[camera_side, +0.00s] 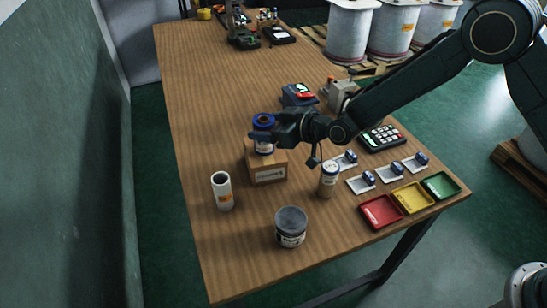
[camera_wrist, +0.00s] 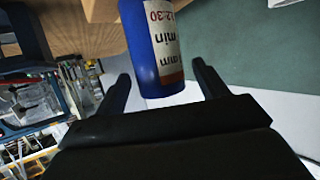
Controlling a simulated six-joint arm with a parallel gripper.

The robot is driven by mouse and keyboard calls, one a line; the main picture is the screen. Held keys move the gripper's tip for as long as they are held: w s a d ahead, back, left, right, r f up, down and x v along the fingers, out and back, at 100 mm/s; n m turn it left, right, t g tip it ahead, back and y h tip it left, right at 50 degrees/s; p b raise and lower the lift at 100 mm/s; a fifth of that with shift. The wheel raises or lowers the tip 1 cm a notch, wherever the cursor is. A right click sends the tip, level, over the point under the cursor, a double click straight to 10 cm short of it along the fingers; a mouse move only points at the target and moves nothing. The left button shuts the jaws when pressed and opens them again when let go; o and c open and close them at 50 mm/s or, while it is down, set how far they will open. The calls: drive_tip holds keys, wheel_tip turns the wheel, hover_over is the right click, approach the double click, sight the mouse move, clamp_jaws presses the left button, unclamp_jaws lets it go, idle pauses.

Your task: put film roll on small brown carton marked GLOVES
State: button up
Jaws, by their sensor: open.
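The film roll (camera_side: 264,121) is a blue cylinder with a hollow top and a pale printed label. In the side view it stands upright on the small brown carton (camera_side: 267,174), whose white label is too small to read. My gripper (camera_side: 257,136) is at the roll's side, above the carton, and hides the roll's middle. In the wrist view the roll (camera_wrist: 148,45) shows between the two open fingers (camera_wrist: 161,75), with gaps on both sides. A brown edge shows at the top of that view.
Red, yellow and green trays (camera_side: 411,197) are near the right edge. The far left of the table is clear.

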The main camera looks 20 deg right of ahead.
drive_tip(key=v, duration=0.8)
drive_tip(key=shift+s+d, duration=0.15)
drive_tip(key=shift+s, duration=0.1)
drive_tip(key=shift+r, duration=0.15)
idle(0.3)
drive_tip(key=s+d+r+m+g+h, duration=0.2)
drive_tip(key=s+d+r+g+h, duration=0.15)
drive_tip(key=s+d+r, duration=1.1)
drive_tip(key=s+d+r+m+h, duration=0.1)
drive_tip(key=s+d, duration=0.2)
drive_tip(key=s, duration=0.4)
drive_tip(key=s+d+r+m+g+h, duration=0.1)
drive_tip(key=s+d+m, duration=0.1)
drive_tip(key=s, duration=0.4)
drive_tip(key=s+d+r+m+g+h, duration=0.1)
drive_tip(key=s+d+h, duration=0.1)
drive_tip(key=s+d, duration=0.2)
drive_tip(key=s, duration=0.3)
drive_tip(key=shift+s+r+m, duration=0.35)
drive_tip(key=shift+s+m, duration=0.05)
